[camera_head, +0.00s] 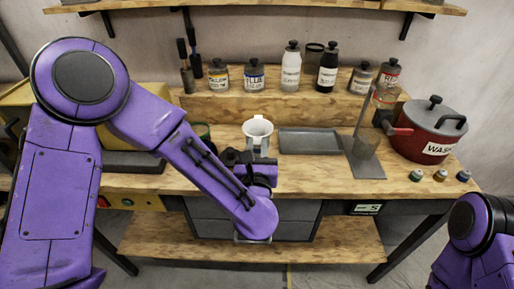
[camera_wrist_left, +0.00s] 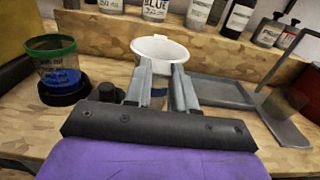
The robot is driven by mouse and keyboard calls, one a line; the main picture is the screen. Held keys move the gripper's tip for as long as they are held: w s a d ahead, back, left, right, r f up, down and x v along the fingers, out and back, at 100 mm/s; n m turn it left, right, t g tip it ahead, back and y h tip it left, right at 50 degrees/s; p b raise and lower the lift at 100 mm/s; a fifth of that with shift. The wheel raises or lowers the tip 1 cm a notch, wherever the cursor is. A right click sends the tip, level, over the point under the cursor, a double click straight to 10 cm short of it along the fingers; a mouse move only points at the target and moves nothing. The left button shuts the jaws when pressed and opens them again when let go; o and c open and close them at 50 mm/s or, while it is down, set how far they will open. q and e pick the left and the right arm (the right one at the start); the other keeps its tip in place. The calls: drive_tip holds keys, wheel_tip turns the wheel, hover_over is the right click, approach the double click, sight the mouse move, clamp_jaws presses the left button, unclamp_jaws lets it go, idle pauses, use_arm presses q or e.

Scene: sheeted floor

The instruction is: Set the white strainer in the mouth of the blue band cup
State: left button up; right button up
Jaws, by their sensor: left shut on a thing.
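The white strainer (camera_head: 257,127) is above the bench near its middle, an open white bowl with a wide rim. It also shows in the left wrist view (camera_wrist_left: 160,47), between and beyond my fingertips. My left gripper (camera_head: 257,148) is shut on its near side; the fingers also show in the left wrist view (camera_wrist_left: 162,70). I cannot tell whether the strainer touches a cup. My right gripper is outside the views.
A clear cup with a green rim (camera_wrist_left: 52,45) and blue lower part stands on a black base at left. A grey tray (camera_head: 310,141), a stand (camera_head: 364,166) and a red pot (camera_head: 425,135) are to the right. Several bottles line the back shelf.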

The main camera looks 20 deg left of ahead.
use_arm(q)
drive_tip(key=shift+f, duration=0.2)
drive_tip(key=o, duration=0.9)
drive_tip(key=shift+r, duration=0.1)
drive_tip(key=shift+c, duration=0.2)
drive_tip(key=b+v, duration=0.1)
drive_tip(key=v, duration=0.9)
drive_tip(key=shift+s, duration=0.3)
